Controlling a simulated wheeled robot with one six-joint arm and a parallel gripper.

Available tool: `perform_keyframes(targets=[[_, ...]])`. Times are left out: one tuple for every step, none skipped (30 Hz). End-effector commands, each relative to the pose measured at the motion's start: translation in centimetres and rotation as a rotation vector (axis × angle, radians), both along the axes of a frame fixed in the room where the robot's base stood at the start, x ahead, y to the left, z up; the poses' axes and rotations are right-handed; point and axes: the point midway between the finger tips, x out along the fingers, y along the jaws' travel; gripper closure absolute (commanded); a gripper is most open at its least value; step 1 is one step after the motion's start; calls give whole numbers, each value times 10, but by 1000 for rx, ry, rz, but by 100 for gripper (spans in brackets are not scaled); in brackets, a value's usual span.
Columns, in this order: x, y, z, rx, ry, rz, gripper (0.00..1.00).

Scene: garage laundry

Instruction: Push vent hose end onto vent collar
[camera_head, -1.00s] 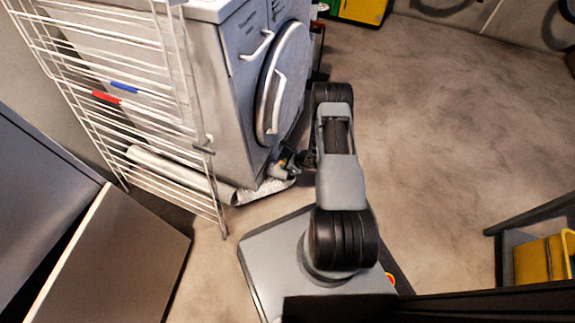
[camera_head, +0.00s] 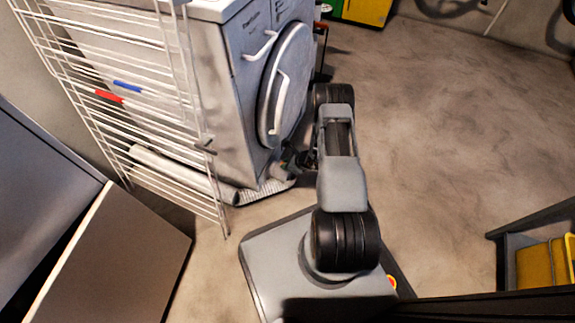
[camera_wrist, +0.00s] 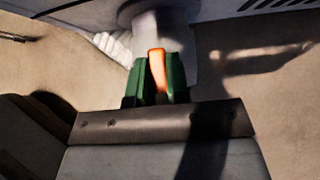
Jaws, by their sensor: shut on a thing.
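My gripper (camera_wrist: 157,82) has green fingers shut on an orange tab (camera_wrist: 156,65) in the wrist view. The tab appears to belong to the pale hose end (camera_wrist: 176,40) just beyond the fingers. White ribbed hose (camera_wrist: 112,45) runs off to its left. A grey round fitting, apparently the vent collar (camera_wrist: 143,9), is at the top, in line with the hose end; I cannot tell whether they touch. In the head view the silver hose (camera_head: 262,189) lies along the machine's base, and my arm hides most of the gripper and the collar.
The white machine (camera_head: 228,95) with a round door stands beside my arm. A white drying rack (camera_head: 206,151) stands at its left. A flat panel (camera_head: 120,255) is at lower left. A yellow-filled bin (camera_head: 508,270) is at lower right.

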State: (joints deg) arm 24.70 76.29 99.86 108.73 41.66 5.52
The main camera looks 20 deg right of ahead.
Motion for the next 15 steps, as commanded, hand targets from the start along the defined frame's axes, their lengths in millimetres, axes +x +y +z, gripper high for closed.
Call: perform_keyframes(targets=[[1,1,0,-1,0,1,100],[1,1,0,-1,0,1,100],[2,1,0,-1,0,1,100],[2,2,0,-1,0,1,100],[2,2,0,-1,0,1,100],[3,2,0,-1,0,1,100],[3,3,0,-1,-1,0,100],[4,3,0,-1,0,1,100],[4,3,0,-1,-1,0,100],[4,4,0,-1,-1,0,100],[5,4,0,-1,-1,0,100],[5,4,0,-1,-1,0,100],[5,5,0,-1,-1,0,100],[6,5,0,-1,0,1,100],[6,5,0,-1,0,1,100]])
